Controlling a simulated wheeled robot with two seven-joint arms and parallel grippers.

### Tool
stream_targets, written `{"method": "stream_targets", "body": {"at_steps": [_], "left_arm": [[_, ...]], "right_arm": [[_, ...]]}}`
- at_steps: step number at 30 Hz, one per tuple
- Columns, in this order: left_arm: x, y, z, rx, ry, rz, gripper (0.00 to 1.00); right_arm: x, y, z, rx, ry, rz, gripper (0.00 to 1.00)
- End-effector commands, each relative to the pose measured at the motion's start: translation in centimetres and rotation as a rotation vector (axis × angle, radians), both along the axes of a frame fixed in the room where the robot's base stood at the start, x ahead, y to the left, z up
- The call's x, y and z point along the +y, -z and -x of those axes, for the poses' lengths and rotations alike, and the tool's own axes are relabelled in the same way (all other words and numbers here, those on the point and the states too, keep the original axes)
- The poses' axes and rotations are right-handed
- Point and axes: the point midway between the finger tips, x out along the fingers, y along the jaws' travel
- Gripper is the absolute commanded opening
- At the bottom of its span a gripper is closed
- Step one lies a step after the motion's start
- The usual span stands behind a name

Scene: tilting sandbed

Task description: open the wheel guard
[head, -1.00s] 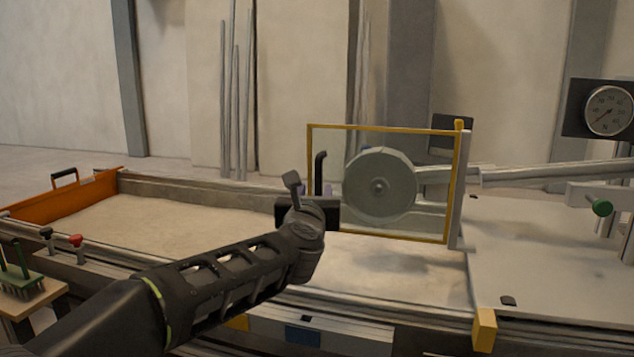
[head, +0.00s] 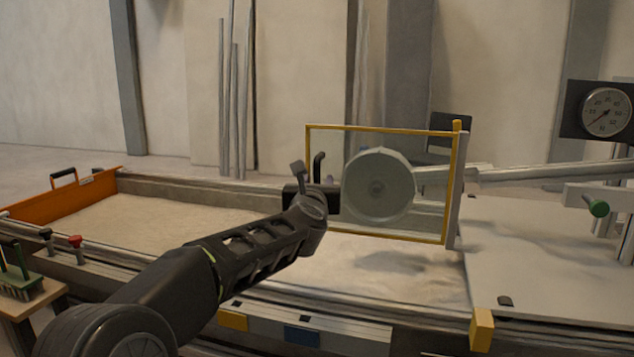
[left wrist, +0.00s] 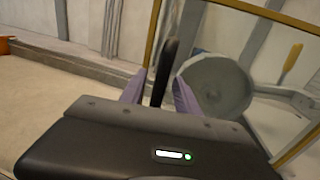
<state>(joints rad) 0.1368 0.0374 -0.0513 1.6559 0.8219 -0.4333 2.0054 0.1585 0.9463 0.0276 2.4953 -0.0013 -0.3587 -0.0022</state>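The wheel guard (head: 385,237) is a clear panel in a yellow frame, standing upright in front of a grey wheel (head: 378,187). Its black upright handle (head: 318,166) is at the left side of the frame. The handle also shows in the left wrist view (left wrist: 167,68). My left gripper (left wrist: 160,95) is open, with one purple finger on each side of the handle in that picture. I cannot tell whether the fingers touch it. In the head view my left wrist hides most of the fingers and the handle's lower part. My right gripper is not in view.
A long sandbed (head: 150,218) lies below, with an orange end plate (head: 70,198) at left. A pale arm (head: 550,172) runs right from the wheel. A dial gauge (head: 605,111) and green knob (head: 598,208) are at right. Red and black levers stand at left.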

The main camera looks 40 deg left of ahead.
Motion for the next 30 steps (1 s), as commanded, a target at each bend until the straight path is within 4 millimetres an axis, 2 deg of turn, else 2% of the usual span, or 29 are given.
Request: {"method": "stream_targets", "body": {"at_steps": [5,19,30], "left_arm": [[0.01,-0.01,0.03,0.0,0.0,0.0,0.38],[-0.02,-0.03,0.05,-0.001,0.0,0.0,0.0],[-0.02,-0.04,0.05,-0.001,0.0,0.0,0.0]], "right_arm": [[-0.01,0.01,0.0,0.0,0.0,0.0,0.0],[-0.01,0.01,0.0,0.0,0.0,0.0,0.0],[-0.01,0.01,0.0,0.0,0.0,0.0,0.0]]}}
